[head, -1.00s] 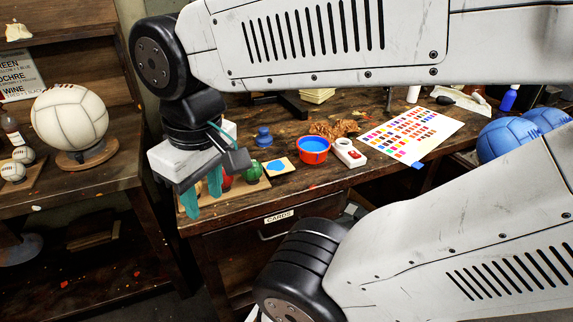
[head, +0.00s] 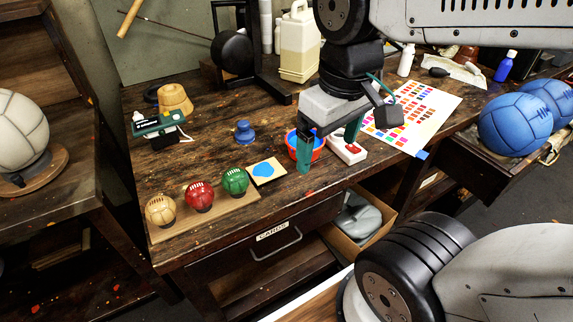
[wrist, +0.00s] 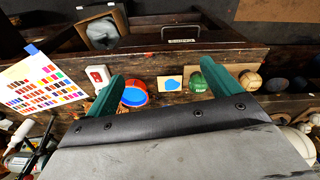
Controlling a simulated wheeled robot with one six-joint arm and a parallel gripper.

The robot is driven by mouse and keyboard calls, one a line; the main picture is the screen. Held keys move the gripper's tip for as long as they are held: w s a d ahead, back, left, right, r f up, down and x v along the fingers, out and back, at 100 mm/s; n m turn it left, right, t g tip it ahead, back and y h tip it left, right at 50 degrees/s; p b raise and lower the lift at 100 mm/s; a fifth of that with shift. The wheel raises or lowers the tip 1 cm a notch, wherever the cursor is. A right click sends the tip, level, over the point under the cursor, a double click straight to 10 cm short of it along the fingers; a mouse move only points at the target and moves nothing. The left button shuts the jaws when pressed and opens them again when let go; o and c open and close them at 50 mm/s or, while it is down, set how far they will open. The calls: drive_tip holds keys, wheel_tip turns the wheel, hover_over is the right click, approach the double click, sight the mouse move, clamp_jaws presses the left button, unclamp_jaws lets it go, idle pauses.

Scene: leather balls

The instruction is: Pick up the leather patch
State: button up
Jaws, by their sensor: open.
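The leather patch (head: 264,171) looks like a small tan square with a blue blot. It lies flat near the bench's front edge, between the green ball and the red-orange bowl of blue paint. My gripper (head: 328,154) is open and empty above the bench, to the right of the patch in the head view. Its left finger partly hides the bowl (head: 318,152). In the wrist view the patch (wrist: 172,84) shows between the two teal fingers (wrist: 162,72), beside the bowl. Nothing touches the patch that I can see.
Tan, red and green small balls (head: 200,196) sit on a wooden strip to the patch's left. A blue stamp-like knob (head: 244,132) stands behind it. A white-and-red box (head: 347,149) and colour chart (head: 414,115) lie right. Blue balls (head: 514,134) are at far right.

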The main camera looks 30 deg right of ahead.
drive_tip(key=w+a+f+n, duration=0.1)
drive_tip(key=w+f+n, duration=0.4)
drive_tip(key=w+n, duration=0.55)
drive_tip(key=n+g, duration=0.1)
drive_tip(key=n, duration=0.5)
hover_over(266, 170)
drive_tip(key=shift+m, duration=0.25)
wheel_tip(266, 170, down, 8)
drive_tip(key=shift+s+r, duration=0.1)
drive_tip(key=shift+r, duration=0.15)
wheel_tip(266, 170, down, 8)
drive_tip(key=shift+r, duration=0.1)
drive_tip(key=shift+c, duration=0.3)
drive_tip(key=c, duration=1)
